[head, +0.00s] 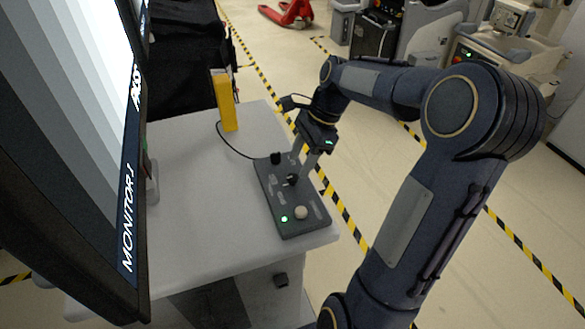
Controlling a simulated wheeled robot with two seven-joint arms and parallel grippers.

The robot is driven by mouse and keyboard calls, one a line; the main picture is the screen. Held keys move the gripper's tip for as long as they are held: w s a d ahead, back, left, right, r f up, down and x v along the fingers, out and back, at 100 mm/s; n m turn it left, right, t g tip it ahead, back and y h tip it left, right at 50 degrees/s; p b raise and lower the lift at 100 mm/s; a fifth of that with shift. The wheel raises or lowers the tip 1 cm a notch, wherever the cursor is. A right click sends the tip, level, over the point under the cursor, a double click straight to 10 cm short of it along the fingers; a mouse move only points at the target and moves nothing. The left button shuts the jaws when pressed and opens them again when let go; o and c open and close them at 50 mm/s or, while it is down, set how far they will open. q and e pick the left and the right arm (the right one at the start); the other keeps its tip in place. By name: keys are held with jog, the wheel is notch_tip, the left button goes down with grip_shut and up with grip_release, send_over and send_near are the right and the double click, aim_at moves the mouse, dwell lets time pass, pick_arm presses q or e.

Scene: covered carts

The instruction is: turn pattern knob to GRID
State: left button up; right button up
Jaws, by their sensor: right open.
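A dark control box (264,193) lies on the grey cart top, with small labels too blurred to read. It carries a black knob (275,158) at its far end, another black knob (291,180) near its middle, and a pale round knob (301,212) near a lit green lamp (284,218). I cannot tell which is the pattern knob or its setting. My right gripper (299,168) points down over the far half of the box, open, its fingers close to the middle black knob; contact is unclear. The monitor (95,130) at left shows stepped grey bars. My left gripper is out of view.
A yellow upright object (225,100) stands at the back of the cart top (190,215), with a black cable running to the box. The cart top left of the box is clear. Yellow-black floor tape, a red pallet jack (288,12) and machines are beyond.

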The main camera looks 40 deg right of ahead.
aim_at(293, 176)
jog(key=shift+x, duration=1.9)
jog(key=shift+d, duration=0.1)
jog(key=c, duration=1)
